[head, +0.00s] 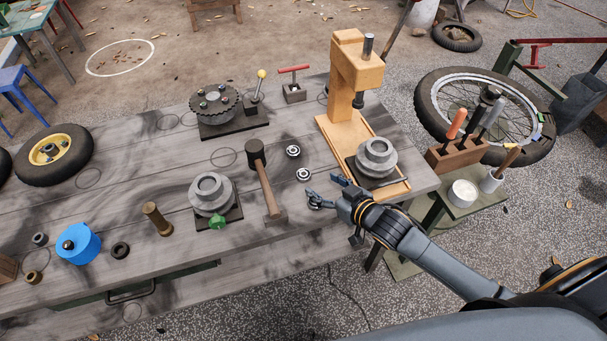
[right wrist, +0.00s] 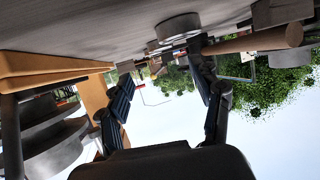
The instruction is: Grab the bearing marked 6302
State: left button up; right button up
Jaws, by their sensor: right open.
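Two small round bearings with pale rings and dark centres lie on the grey wooden workbench (head: 90,215): one bearing (head: 292,151) farther back and one bearing (head: 303,174) nearer. Their markings are too small to read, so I cannot tell which is 6302. My right gripper (head: 326,190) is open, just in front of the nearer bearing, near the bench's front edge. In the right wrist view its two fingers (right wrist: 160,57) are spread, with no object clearly held between them. That view is upside down, with the bench top along the upper edge. My left gripper is not in view.
A wooden mallet (head: 265,180) lies left of the bearings, near a grey flanged housing (head: 211,190). An orange press (head: 354,75) stands to the right, with another grey housing (head: 377,155) on its base. A tool block (head: 466,152) stands beyond the bench's right end.

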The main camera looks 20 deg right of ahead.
aim_at(304, 175)
jog(key=x, duration=0.7)
jog(key=shift+w+a+f, duration=0.1)
jog(key=shift+a+f, duration=0.05)
jog(key=shift+f, duration=0.05)
jog(key=c, duration=1.3)
jog(key=shift+r, duration=0.1)
